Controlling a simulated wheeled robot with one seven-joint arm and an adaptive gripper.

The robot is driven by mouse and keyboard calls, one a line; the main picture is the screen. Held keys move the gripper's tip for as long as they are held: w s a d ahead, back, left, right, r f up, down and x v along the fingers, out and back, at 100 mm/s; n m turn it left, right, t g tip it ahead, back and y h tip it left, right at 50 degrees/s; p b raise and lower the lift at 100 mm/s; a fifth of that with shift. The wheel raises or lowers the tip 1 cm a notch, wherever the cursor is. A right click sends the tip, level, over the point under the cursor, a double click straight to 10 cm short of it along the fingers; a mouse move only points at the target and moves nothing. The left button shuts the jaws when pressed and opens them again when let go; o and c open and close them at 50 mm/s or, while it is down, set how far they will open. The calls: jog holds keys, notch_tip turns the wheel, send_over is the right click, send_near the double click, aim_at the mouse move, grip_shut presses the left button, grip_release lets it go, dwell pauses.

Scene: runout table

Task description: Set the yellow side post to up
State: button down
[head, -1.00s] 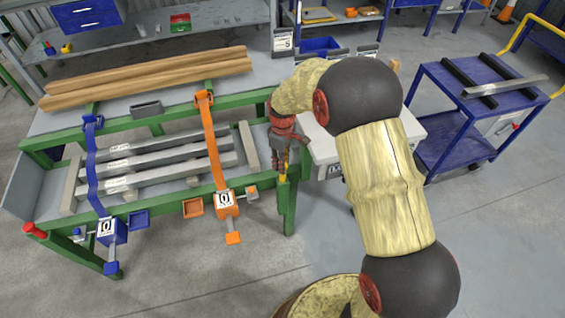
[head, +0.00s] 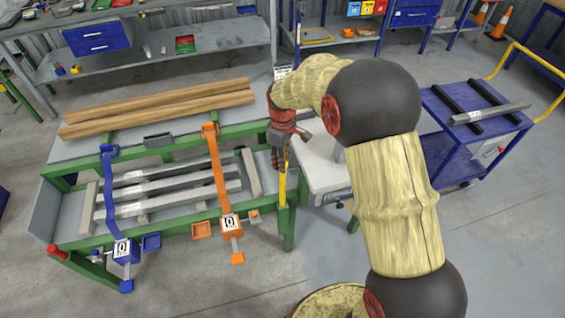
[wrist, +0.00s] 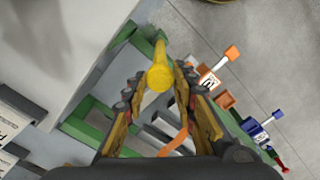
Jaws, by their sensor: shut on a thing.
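The yellow side post (head: 283,188) stands upright at the right end of the green-framed runout table (head: 183,227), near its front corner. A length of yellow shows below my gripper (head: 281,166) in the head view. My gripper is shut on the post's upper part, pointing down. In the wrist view the post's round yellow end (wrist: 159,78) lies between the two fingers (wrist: 152,105). The fingers hide part of the post in the head view, and its lower end is hard to make out.
An orange strap (head: 217,165) and a blue strap (head: 110,190) cross grey bars on the table. Wooden beams (head: 160,108) lie behind. A pale cabinet (head: 318,172) stands close right of the post, with a blue cart (head: 455,150) beyond. Floor in front is clear.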

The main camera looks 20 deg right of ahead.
dwell(0.3)
jog(key=c, duration=1.5)
grip_release()
jog(key=shift+o, duration=0.4)
jog(key=shift+r, duration=0.1)
notch_tip(320, 180, up, 12)
